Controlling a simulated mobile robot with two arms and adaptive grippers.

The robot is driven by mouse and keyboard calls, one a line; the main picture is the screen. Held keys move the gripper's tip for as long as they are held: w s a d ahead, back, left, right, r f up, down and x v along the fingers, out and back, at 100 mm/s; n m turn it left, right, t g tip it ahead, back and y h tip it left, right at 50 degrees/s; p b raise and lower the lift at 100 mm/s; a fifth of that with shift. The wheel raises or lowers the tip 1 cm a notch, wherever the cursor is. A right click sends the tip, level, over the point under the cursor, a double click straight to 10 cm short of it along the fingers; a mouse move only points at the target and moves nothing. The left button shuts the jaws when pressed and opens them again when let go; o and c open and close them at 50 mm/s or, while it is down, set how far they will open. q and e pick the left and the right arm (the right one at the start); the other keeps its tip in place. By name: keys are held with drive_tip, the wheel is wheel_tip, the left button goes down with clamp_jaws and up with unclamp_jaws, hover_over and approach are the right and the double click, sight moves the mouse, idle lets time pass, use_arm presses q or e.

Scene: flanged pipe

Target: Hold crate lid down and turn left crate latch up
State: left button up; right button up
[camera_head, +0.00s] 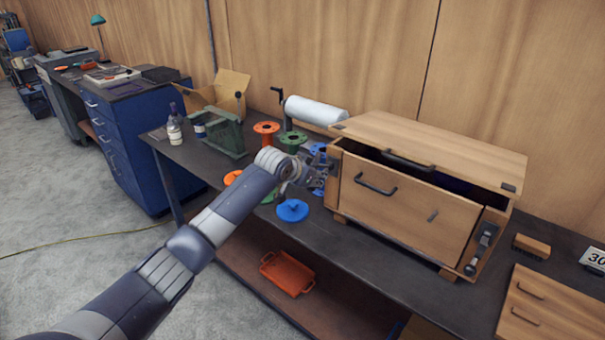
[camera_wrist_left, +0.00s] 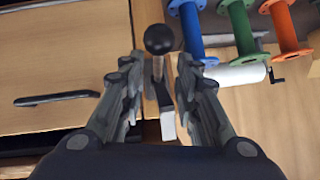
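The wooden crate (camera_head: 395,215) stands on the bench. Its lid (camera_head: 430,145) is slightly raised, with a dark gap under its front edge, and has a dark handle (camera_head: 408,161). In the left wrist view the left latch shows as a metal lever with a black ball knob (camera_wrist_left: 159,39). It lies between the spread fingers of my left gripper (camera_wrist_left: 158,85), with gaps on both sides. My right gripper is not in view.
Spools, one of them green (camera_head: 291,139), and a blue disc (camera_head: 292,210) are close to my left gripper. A white roll (camera_head: 315,111) lies behind them. The right latch (camera_head: 482,248) is at the crate's right end. A small wooden block (camera_head: 531,246) lies further right.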

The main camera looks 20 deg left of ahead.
use_arm(q)
drive_tip(key=v, duration=0.8)
drive_tip(key=shift+f, duration=0.15)
